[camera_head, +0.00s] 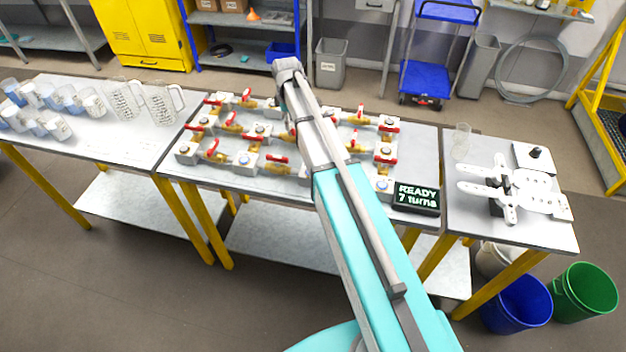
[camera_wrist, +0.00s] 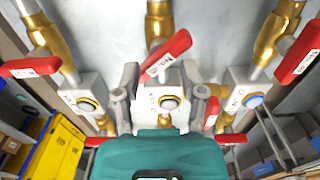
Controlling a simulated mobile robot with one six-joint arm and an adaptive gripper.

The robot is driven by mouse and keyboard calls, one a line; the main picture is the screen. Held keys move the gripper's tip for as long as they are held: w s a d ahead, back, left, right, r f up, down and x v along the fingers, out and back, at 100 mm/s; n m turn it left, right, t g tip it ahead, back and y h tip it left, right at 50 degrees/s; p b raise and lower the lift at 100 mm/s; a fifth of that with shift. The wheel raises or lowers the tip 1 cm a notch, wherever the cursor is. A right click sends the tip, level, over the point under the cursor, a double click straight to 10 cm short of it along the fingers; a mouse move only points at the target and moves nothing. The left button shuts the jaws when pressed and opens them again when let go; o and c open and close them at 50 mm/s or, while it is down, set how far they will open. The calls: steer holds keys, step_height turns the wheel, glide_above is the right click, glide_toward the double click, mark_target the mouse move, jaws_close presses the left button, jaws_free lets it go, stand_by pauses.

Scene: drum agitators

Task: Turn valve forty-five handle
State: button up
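Several valves with brass bodies, grey blocks and red lever handles stand on the middle table (camera_head: 230,180) in the head view. In the wrist view a red handle (camera_wrist: 166,55) with a white label lies slanted just beyond my gripper (camera_wrist: 160,88). Below it is a grey block (camera_wrist: 168,100) with a round pale button, between my two fingers. The fingers are apart, with no handle visibly clamped; I cannot tell whether they touch the block. Other red handles show at left (camera_wrist: 30,67) and right (camera_wrist: 298,55). The labels are too small to read, so I cannot tell which is forty-five.
A black display (camera_head: 416,198) reads "READY 7 turns" at the table's right front. Clear jugs (camera_head: 162,103) and cups stand on the left table. White flat parts (camera_head: 510,190) lie on the right table. My arm crosses the valve table and hides some valves.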

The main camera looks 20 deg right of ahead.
steer(key=shift+r+p, duration=5.95)
steer(key=shift+r, duration=0.35)
steer(key=s+f+m+b, duration=0.3)
steer(key=s+f+b, duration=0.1)
steer(key=s, duration=0.4)
steer(key=s+f+m+b, duration=0.4)
steer(key=s+f+b, duration=0.1)
steer(key=s, duration=0.3)
steer(key=s+f+m+b, duration=0.4)
steer(key=s, duration=0.4)
steer(key=shift+s+d+f+b, duration=0.1)
steer(key=shift+s+f+b, duration=0.2)
steer(key=shift+s, duration=0.05)
steer(key=shift+s+f+m+b, duration=0.3)
steer(key=shift+s+m, duration=0.2)
steer(key=shift+s, duration=0.15)
steer(key=w+r+n+p, duration=0.1)
steer(key=w+r+p, duration=0.6)
steer(key=w, duration=0.6)
steer(key=w+r+n+p, duration=0.1)
steer(key=w+r+p, duration=0.5)
steer(key=w, duration=0.7)
steer(key=shift+r+p, duration=0.4)
steer(key=shift+p, duration=0.05)
steer(key=shift+f, duration=0.15)
step_height(320, 180, down, 14)
steer(key=b, duration=1.3)
steer(key=shift+r+b, duration=0.25)
steer(key=shift+b, duration=0.15)
